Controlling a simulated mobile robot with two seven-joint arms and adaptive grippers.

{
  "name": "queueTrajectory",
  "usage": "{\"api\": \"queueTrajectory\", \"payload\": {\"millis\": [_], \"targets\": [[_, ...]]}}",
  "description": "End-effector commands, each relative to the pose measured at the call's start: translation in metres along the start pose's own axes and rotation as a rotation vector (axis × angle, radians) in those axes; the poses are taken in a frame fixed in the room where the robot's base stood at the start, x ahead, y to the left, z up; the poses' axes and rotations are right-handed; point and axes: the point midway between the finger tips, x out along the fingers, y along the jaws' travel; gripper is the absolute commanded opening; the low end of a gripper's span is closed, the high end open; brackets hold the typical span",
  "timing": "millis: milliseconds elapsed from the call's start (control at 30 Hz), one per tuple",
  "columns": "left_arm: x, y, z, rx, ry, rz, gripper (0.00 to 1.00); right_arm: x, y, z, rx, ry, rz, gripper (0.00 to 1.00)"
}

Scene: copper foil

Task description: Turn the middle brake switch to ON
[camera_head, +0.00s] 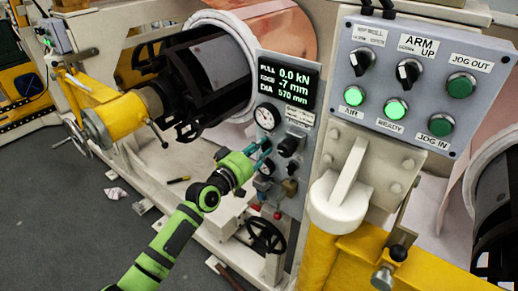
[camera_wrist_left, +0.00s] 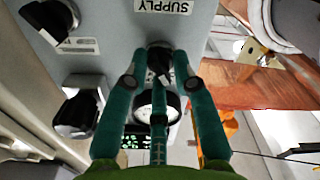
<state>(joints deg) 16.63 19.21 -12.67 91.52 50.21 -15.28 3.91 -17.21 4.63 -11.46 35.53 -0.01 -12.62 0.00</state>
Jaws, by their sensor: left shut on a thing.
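The small grey brake panel (camera_head: 296,205) stands near the picture's middle in the head view and carries gauges and several dark knobs. My left gripper (camera_head: 264,153) is at the panel's left column, just below the upper round gauge (camera_head: 267,117). In the left wrist view, the teal fingers (camera_wrist_left: 158,66) close around a black switch knob (camera_wrist_left: 159,51), which they partly hide. I cannot read its label or its setting. Two other black knobs, a nearer one (camera_wrist_left: 80,112) and a farther one (camera_wrist_left: 50,20), lie to its left there. My right gripper is not in view.
A display (camera_head: 287,82) tops the panel. A control box (camera_head: 420,75) with switches and green buttons is at the right. Red-tipped levers (camera_head: 277,214) and a black handwheel (camera_head: 266,236) sit below the panel. The black roll shaft (camera_head: 210,75) is upper left. Dark floor is open at lower left.

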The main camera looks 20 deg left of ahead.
Motion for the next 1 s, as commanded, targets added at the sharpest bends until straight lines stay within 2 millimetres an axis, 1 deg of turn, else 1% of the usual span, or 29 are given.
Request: {"api": "queueTrajectory", "payload": {"millis": [33,67,100,467,567,667,767,1000], "targets": [[0.000,0.004,0.005,-0.006,-0.010,0.006,0.00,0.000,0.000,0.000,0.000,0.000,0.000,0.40],[0.001,0.004,0.005,-0.006,-0.010,0.006,0.00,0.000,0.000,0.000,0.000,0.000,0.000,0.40],[0.001,0.004,0.005,-0.006,-0.010,0.006,0.39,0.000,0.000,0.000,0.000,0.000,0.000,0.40],[0.000,0.002,0.001,-0.001,-0.002,0.003,0.40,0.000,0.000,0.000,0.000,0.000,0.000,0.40],[-0.003,0.001,0.001,-0.001,-0.002,0.002,0.40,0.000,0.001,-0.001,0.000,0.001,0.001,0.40],[-0.013,0.001,0.002,0.000,-0.003,0.002,0.40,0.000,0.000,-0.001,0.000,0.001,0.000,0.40],[-0.030,0.001,0.002,0.001,-0.005,0.001,0.40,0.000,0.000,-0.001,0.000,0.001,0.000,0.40],[-0.083,0.001,0.003,0.001,-0.006,0.002,0.40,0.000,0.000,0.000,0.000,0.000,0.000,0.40]]}}
